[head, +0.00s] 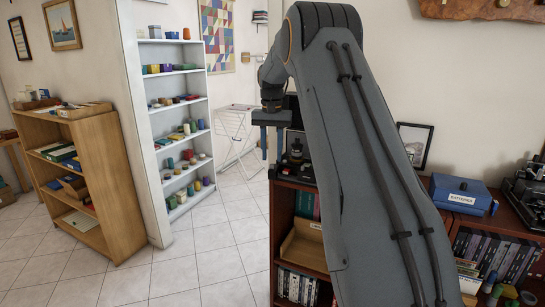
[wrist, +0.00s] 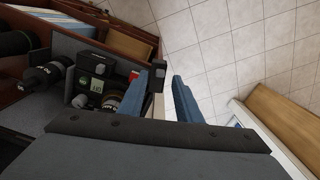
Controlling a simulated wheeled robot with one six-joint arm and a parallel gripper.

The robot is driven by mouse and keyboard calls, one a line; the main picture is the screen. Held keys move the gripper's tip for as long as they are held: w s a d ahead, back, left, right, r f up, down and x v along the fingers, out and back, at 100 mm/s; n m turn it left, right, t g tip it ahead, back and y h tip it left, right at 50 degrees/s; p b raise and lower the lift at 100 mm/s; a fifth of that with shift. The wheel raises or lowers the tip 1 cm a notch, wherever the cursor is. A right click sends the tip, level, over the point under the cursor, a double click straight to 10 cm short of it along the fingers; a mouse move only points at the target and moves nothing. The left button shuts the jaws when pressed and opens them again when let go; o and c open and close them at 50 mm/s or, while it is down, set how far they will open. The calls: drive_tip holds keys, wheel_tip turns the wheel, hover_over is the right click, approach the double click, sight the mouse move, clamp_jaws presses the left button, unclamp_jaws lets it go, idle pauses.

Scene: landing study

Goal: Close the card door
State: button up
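A black camera-like device (wrist: 92,75) with a small greenish patch lies in a grey-lined area at the left of the wrist view. A small dark flap-like piece (wrist: 158,79) stands beside the left fingertip, between the fingers; I cannot tell for sure that it is the card door, or whether it touches the finger. My gripper (wrist: 168,85) has two blue fingers spread apart with nothing held between them. In the head view my gripper (head: 266,140) hangs beside the dark gear (head: 296,150) on the red-brown bookcase; the arm hides part of it.
Black lenses (wrist: 45,78) lie left of the device. The red-brown bookcase (head: 272,240) has a cardboard tray (head: 303,245) on a lower shelf. A blue batteries box (head: 462,194) stands at right. Tiled floor (head: 215,245) is clear left of the bookcase.

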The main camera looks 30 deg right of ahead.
sight(273, 169)
drive_tip(key=shift+f+p, duration=0.45)
drive_tip(key=shift+f, duration=1.05)
drive_tip(key=shift+c, duration=0.4)
clamp_jaws()
